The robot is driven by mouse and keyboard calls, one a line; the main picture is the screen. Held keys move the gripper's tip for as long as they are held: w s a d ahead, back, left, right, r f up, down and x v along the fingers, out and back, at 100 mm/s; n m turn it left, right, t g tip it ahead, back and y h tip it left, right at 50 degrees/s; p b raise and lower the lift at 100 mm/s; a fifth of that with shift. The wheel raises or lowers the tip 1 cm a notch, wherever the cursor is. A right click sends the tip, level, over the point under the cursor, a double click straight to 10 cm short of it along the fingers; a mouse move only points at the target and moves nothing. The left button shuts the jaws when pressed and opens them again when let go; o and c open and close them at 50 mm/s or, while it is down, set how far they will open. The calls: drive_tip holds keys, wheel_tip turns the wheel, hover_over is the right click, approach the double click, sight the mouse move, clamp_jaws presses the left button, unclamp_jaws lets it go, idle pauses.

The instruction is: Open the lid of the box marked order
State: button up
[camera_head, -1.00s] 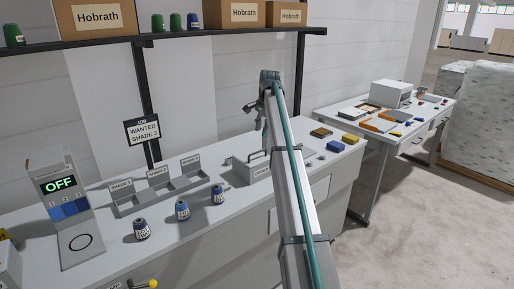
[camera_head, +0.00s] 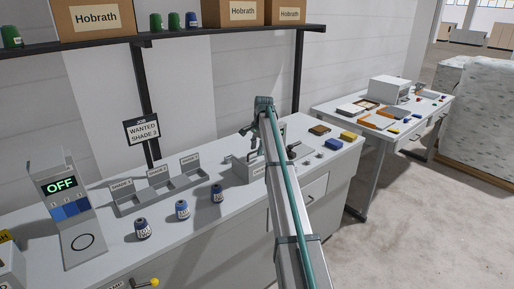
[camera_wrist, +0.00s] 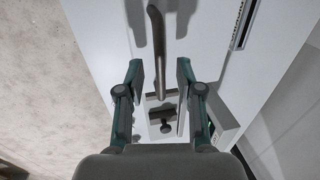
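The grey box (camera_head: 240,170) sits on the bench, to the right of the divided tray; my arm hides its right part. A small label on its front is too small to read surely. Its lid looks shut, with a handle on top. My gripper (camera_head: 254,138) is low over the box in the head view, partly hidden by my own arm. In the wrist view my gripper (camera_wrist: 162,75) is open, its two fingers apart. A bent metal bar (camera_wrist: 157,50) and a small dark knob on a plate (camera_wrist: 165,128) show between the fingers. I cannot tell whether either touches them.
A device reading OFF (camera_head: 62,186) is at far left. Yellow and blue blocks (camera_head: 334,145) lie at the right end. A shelf (camera_head: 180,35) hangs above.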

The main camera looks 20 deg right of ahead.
clamp_jaws()
drive_tip(key=shift+w+r, duration=0.1)
drive_tip(key=shift+r, duration=0.05)
idle(0.4)
